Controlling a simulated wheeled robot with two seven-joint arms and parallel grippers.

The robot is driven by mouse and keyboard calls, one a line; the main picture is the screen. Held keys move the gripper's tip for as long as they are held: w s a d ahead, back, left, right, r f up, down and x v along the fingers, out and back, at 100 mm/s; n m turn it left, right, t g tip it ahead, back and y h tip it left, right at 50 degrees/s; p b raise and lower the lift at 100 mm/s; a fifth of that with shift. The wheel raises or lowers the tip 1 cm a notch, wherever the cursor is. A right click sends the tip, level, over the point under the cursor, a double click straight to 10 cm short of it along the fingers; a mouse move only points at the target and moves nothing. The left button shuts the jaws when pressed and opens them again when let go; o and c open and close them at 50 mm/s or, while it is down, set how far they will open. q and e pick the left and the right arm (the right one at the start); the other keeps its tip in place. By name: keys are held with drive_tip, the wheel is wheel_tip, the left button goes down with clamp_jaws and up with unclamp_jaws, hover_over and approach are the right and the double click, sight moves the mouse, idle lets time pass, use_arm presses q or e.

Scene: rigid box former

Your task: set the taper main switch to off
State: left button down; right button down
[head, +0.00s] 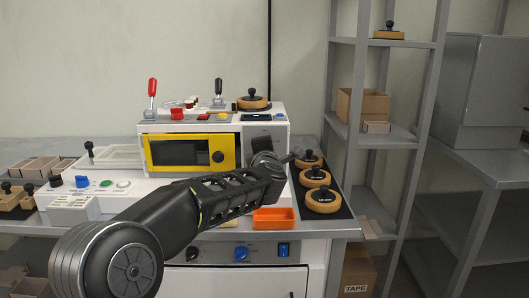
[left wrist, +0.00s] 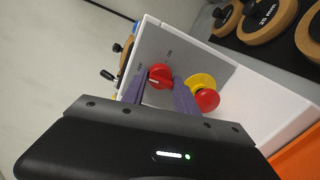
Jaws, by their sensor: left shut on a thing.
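The taper main switch (left wrist: 161,74) is a red rotary knob on the grey side panel of the white machine (head: 264,135). In the left wrist view it sits between the two fingers of my left gripper (left wrist: 160,82), which is shut on it. Small markings stand on the panel near the knob; I cannot clearly tell which one it points at. In the head view my left gripper (head: 285,158) is at the machine's right end and the switch is hidden. My right gripper is in neither view.
A red emergency button (left wrist: 207,99) on a yellow base (left wrist: 201,82) is close beside the right finger. Wooden round formers (head: 323,200) lie on a dark mat to the right. An orange tray (head: 274,218) stands below the gripper. A grey shelf (head: 385,130) stands further right.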

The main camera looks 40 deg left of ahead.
use_arm(q)
drive_tip(key=shift+r, duration=0.15)
idle(0.3)
drive_tip(key=c, duration=1)
unclamp_jaws()
drive_tip(key=shift+s+d, duration=0.1)
drive_tip(key=v, duration=0.7)
drive_tip(key=shift+s, duration=0.2)
drive_tip(key=shift+d, duration=0.15)
